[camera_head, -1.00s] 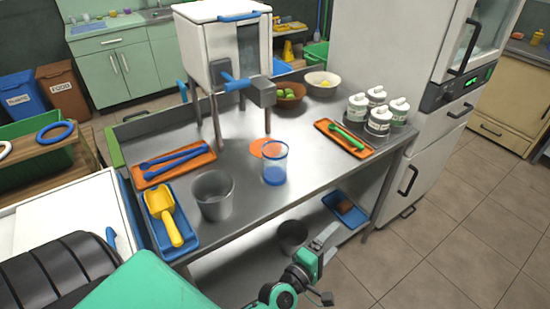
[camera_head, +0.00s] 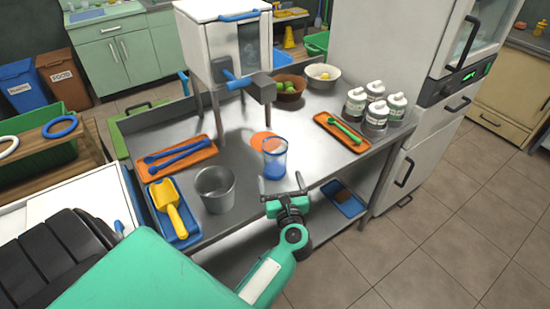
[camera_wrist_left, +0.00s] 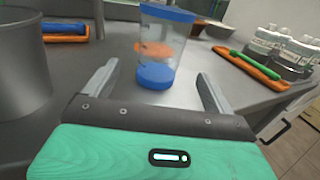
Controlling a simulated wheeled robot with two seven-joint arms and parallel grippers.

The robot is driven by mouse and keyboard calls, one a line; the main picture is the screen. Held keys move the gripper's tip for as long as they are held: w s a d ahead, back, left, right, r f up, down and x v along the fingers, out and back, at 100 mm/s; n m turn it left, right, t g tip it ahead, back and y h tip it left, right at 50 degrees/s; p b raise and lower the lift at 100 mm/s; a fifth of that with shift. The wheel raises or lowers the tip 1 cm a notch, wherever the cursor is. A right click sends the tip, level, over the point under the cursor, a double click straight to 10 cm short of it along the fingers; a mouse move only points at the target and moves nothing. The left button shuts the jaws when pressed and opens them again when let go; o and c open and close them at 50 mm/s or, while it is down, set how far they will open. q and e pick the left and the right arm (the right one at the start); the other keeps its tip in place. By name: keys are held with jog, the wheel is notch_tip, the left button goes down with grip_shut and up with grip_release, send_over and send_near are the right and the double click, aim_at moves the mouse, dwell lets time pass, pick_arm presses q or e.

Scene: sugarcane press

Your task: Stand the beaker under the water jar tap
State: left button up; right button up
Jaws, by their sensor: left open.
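The beaker (camera_head: 274,160) is clear with a blue rim and blue at the bottom. It stands upright on the steel table (camera_head: 240,150), near its front edge. In the left wrist view the beaker (camera_wrist_left: 165,48) is ahead, between the directions of the two fingers. My left gripper (camera_head: 281,181) is open and empty, just in front of the beaker. A white box on legs (camera_head: 212,40) has a grey block with a blue handle (camera_head: 240,82); I cannot tell whether this is the water jar tap. My right gripper is not in view.
An orange disc (camera_head: 262,138) lies just behind the beaker. A grey metal pot (camera_head: 214,190) stands left of it. An orange tray with a green tool (camera_head: 341,132) and several white-lidded jars (camera_head: 376,112) stand to the right. A blue tray (camera_head: 174,212) holds a yellow scoop.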

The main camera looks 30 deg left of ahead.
aim_at(277, 169)
pick_arm(q)
jog(key=x, duration=0.3)
jog(key=shift+a, duration=0.1)
jog(key=shift+p+x, duration=1)
jog(key=shift+x, duration=1.7)
jog(key=c, duration=1.2)
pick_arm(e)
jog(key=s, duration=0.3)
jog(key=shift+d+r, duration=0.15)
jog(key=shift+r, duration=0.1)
pick_arm(q)
jog(key=shift+r, duration=0.2)
